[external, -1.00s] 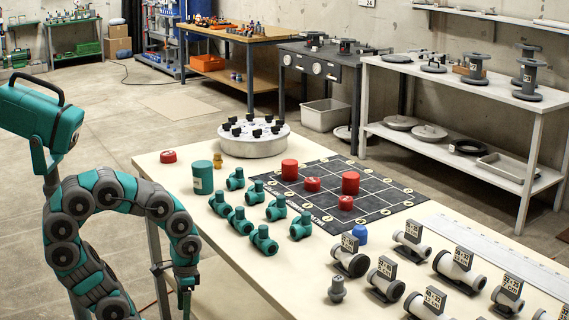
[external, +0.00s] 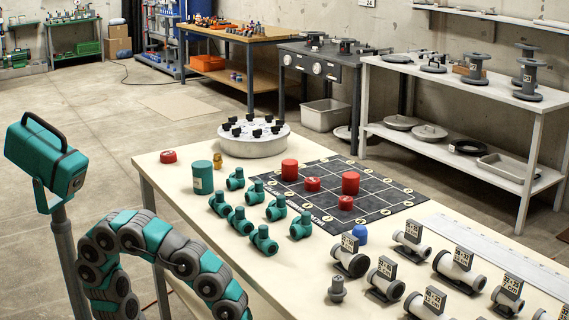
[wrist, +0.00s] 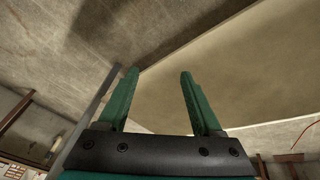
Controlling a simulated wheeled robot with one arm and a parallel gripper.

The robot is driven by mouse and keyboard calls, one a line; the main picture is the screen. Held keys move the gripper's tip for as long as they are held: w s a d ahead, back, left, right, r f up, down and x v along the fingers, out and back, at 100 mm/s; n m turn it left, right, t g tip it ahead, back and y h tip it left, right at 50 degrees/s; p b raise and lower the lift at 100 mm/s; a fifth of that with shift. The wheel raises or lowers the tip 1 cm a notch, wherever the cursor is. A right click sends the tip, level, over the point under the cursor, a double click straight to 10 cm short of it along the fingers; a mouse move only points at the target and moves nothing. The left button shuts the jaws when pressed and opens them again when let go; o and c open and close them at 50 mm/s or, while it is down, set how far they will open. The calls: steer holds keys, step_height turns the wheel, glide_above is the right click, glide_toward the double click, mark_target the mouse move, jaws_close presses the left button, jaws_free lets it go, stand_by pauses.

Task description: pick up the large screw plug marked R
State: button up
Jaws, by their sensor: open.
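No letter R can be read on anything, so I cannot tell which piece is the large screw plug marked R. On the black grid mat (external: 400,200) stand two taller red cylinders, one at the back left (external: 290,170) and one at the right (external: 351,183). Two lower red pieces (external: 312,184) (external: 346,203) are beside them. Another low red piece (external: 168,156) lies at the table's far left. My gripper (wrist: 158,73) is open and empty in the wrist view, facing a pale slab edge. In the external view it is hidden below the frame.
Several green fittings (external: 264,240) stand left of the mat, near a green canister (external: 203,177). A grey plug (external: 337,289), a blue piece (external: 360,235) and several tagged grey fittings (external: 351,257) stand in front. A round grey carousel (external: 254,139) is at the back.

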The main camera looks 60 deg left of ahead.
steer(key=s+d+r+n+h, duration=0.1)
steer(key=s+d+r+h, duration=0.25)
steer(key=d+r, duration=0.85)
steer(key=s+d+r+n+h, duration=0.15)
steer(key=d+r+h, duration=0.25)
steer(key=d+r, duration=0.8)
steer(key=w+r+t+h+p, duration=0.2)
steer(key=w+r+h, duration=0.1)
steer(key=w+r, duration=0.5)
step_height(320, 180, up, 8)
steer(key=m+t, duration=0.6)
steer(key=m, duration=0.1)
glide_above(338, 282)
steer(key=d, duration=0.3)
steer(key=a+f+n+y, duration=0.1)
steer(key=a+f, duration=0.1)
steer(key=s+a+f+n+y, duration=0.1)
steer(key=a+f, duration=0.1)
steer(key=a, duration=0.1)
steer(key=s+a+f+n+y+p, duration=0.1)
steer(key=a+f, duration=0.1)
steer(key=f, duration=0.1)
steer(key=shift+a+g+y, duration=0.25)
steer(key=shift+g+y, duration=0.05)
steer(key=shift+y, duration=0.05)
steer(key=shift+w+d+f, duration=0.2)
steer(key=shift+f, duration=0.05)
steer(key=shift+x, duration=2.1)
